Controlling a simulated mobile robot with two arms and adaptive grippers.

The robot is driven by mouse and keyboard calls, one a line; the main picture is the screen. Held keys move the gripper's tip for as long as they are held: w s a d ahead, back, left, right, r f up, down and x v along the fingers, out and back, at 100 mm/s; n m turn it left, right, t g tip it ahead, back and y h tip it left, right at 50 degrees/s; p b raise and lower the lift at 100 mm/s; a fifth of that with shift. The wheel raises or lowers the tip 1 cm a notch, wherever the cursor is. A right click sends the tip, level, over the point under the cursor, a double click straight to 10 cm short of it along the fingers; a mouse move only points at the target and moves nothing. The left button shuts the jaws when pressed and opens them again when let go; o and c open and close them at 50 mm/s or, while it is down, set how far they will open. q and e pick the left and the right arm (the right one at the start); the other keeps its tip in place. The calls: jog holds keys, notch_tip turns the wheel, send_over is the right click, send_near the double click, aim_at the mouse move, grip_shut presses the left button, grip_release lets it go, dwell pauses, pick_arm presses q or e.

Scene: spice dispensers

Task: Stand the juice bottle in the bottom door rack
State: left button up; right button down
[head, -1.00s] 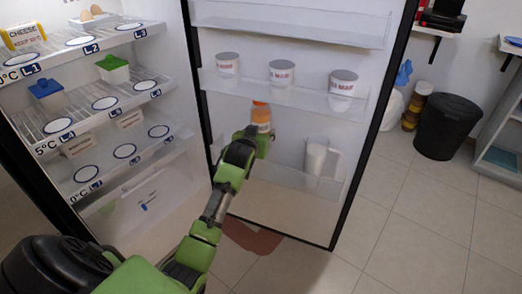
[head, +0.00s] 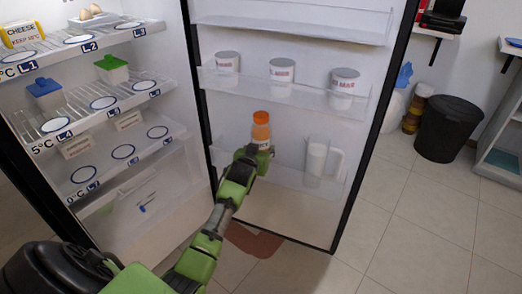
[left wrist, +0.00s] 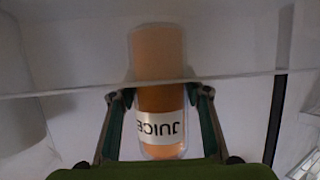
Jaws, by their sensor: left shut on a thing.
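The juice bottle (head: 261,128), orange with a white label, is upright at the bottom door rack (head: 285,180) of the open fridge door. My left gripper (head: 257,152) is shut around its lower part. In the left wrist view the bottle (left wrist: 162,110) stands between the two fingers (left wrist: 160,95), with the JUICE label showing upside down. The rack's clear front edge crosses in front of the bottle there. Whether its base touches the rack floor is hidden by the gripper. My right gripper is not in view.
A white jug (head: 318,160) stands in the bottom rack to the right of the bottle. The rack above holds several lidded cups (head: 282,78). Fridge shelves with a green-lidded container (head: 112,70) are at left. A black bin (head: 448,128) stands on the floor at right.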

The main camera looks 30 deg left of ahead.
pick_arm(q)
jog(key=shift+r, duration=0.1)
jog(key=shift+f, duration=0.55)
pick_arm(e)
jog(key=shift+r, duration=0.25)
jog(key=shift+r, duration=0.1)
pick_arm(q)
jog(key=o, duration=1.5)
jog(key=shift+f, duration=0.1)
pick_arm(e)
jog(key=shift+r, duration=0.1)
